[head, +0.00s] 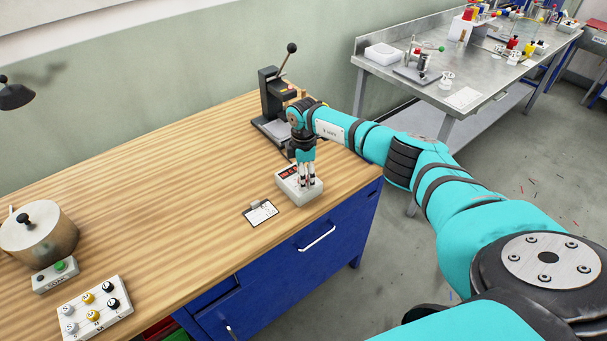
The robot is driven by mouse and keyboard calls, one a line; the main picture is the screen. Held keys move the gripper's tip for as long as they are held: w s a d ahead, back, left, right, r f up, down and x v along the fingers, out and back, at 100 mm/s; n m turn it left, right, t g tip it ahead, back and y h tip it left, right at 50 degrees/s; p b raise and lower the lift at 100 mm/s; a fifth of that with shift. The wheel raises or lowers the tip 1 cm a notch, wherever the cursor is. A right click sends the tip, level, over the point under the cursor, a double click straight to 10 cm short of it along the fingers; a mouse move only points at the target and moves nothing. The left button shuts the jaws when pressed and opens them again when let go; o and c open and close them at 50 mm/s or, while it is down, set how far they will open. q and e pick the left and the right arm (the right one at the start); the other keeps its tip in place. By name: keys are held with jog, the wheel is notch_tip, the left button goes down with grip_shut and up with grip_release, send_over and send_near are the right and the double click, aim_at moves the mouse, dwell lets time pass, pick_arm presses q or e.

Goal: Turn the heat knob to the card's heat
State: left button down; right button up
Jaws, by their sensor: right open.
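A small white control box (294,198) with a dark red display (288,171) sits near the right edge of the wooden workbench. My right gripper (307,186) points straight down over the right part of this box, its fingers open and close to the top. The heat knob cannot be made out; the fingers cover that part of the box. A card on a small clipboard (261,213) lies flat just left of the box. Its writing is too small to read. My left gripper is not in view.
A black lever press (270,105) stands behind the box. At the left are a round metal pot (38,236), a box with a green button (56,275) and a white tray (90,328) of several knobbed pieces. The bench middle (170,190) is clear. A steel table (395,88) stands behind.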

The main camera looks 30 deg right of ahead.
notch_tip(320, 180, up, 12)
dwell(0.4)
dwell(0.4)
